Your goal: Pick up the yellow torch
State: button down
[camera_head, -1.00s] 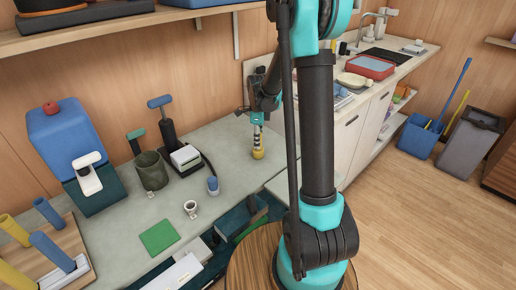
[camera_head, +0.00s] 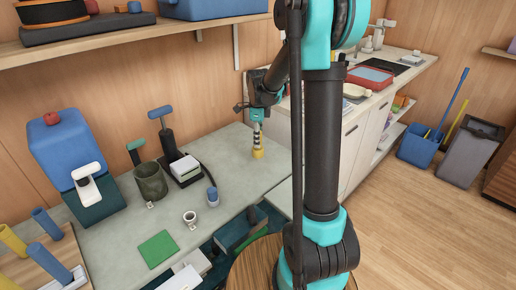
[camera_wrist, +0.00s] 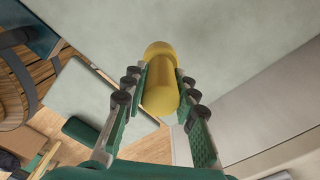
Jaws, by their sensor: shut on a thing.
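The yellow torch (camera_wrist: 161,88) is between the two fingers of my gripper (camera_wrist: 160,100) in the wrist view, with a finger pad against each side. In the head view the torch (camera_head: 257,153) shows as a yellow end below my gripper (camera_head: 257,127), near the right end of the grey counter (camera_head: 225,165). It hangs roughly upright there. A dark-banded section shows just above the yellow end. I cannot tell for sure whether its bottom touches the counter. My gripper is shut on it.
A small blue-topped item (camera_head: 212,196), a white cup (camera_head: 190,217), a green mat (camera_head: 158,249) and a dark green bin (camera_head: 151,181) stand left of the torch. A shelf (camera_head: 130,38) runs above. The counter around the torch is clear.

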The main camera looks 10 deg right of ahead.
notch_tip(320, 180, up, 14)
dwell(0.4)
dwell(0.5)
